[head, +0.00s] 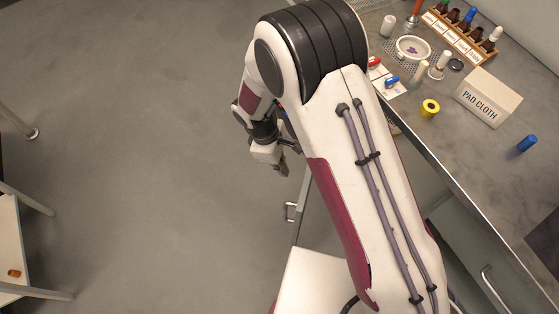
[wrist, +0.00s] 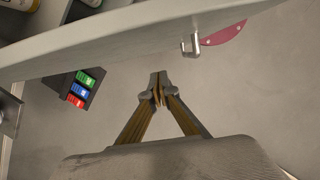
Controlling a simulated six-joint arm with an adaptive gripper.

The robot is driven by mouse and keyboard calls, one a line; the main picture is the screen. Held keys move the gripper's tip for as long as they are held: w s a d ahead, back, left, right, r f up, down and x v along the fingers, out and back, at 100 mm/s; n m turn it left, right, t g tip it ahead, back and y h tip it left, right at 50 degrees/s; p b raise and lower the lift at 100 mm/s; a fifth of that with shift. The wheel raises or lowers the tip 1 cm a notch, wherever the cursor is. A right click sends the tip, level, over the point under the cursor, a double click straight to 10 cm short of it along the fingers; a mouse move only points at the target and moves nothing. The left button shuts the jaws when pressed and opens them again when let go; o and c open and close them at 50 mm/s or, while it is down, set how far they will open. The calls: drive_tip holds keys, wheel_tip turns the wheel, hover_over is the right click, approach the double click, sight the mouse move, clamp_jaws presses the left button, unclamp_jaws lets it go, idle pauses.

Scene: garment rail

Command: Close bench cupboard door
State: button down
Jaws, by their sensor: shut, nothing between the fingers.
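The bench cupboard door (head: 301,196) stands open, swung out from the bench front, seen nearly edge-on in the head view. Its metal handle (head: 290,212) is on its left face. In the wrist view the pale door panel (wrist: 90,42) crosses the top, with the handle (wrist: 190,45) sticking out below it. My gripper (head: 284,171) is just left of the door, on the handle side; my arm hides part of the cupboard. In the wrist view its fingertips (wrist: 158,88) are together and empty, apart from the panel in the picture. Contact cannot be told.
Open floor (head: 130,130) lies left. A shelf or stool (head: 10,250) stands at far left.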

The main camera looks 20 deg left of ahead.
drive_tip(key=d, duration=0.1)
drive_tip(key=d+f, duration=0.1)
drive_tip(key=d, duration=0.2)
drive_tip(key=shift+d+f, duration=0.2)
drive_tip(key=shift+f, duration=0.1)
drive_tip(key=shift+d, duration=0.1)
idle(0.4)
drive_tip(key=w+d+n, duration=0.3)
drive_tip(key=w+d, duration=0.1)
drive_tip(key=d, duration=0.9)
drive_tip(key=w+d+n+t, duration=0.1)
drive_tip(key=w+d+n, duration=0.2)
drive_tip(key=d, duration=1.1)
drive_tip(key=shift+w, duration=0.4)
drive_tip(key=shift+s+a, duration=0.1)
